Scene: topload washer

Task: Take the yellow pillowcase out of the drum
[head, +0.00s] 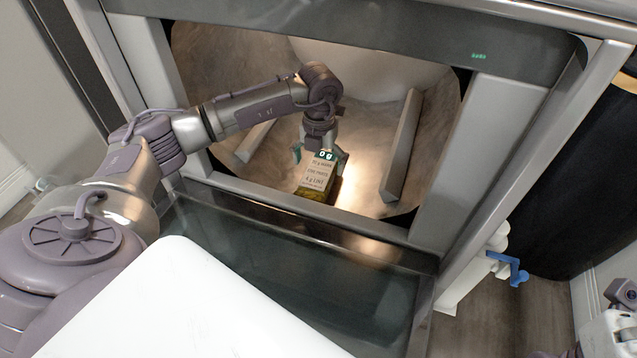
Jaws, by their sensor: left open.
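My left gripper (321,157) reaches down inside the drum (375,185) and is open. Its fingers stand on either side of the top end of a pale box-like item (316,174) with printed text, a dark display and an olive-yellow lower side. I cannot tell whether the fingers touch this item. No cloth that is clearly a yellow pillowcase shows in the drum; the olive-yellow part is too small to identify as cloth.
The washer's grey frame (447,160) surrounds the opening. A raised bar (403,147) stands on the drum's right side. A dark glass lid (290,275) lies in front, with a white surface (180,310) nearer. A white bottle with a blue part (517,272) stands at right.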

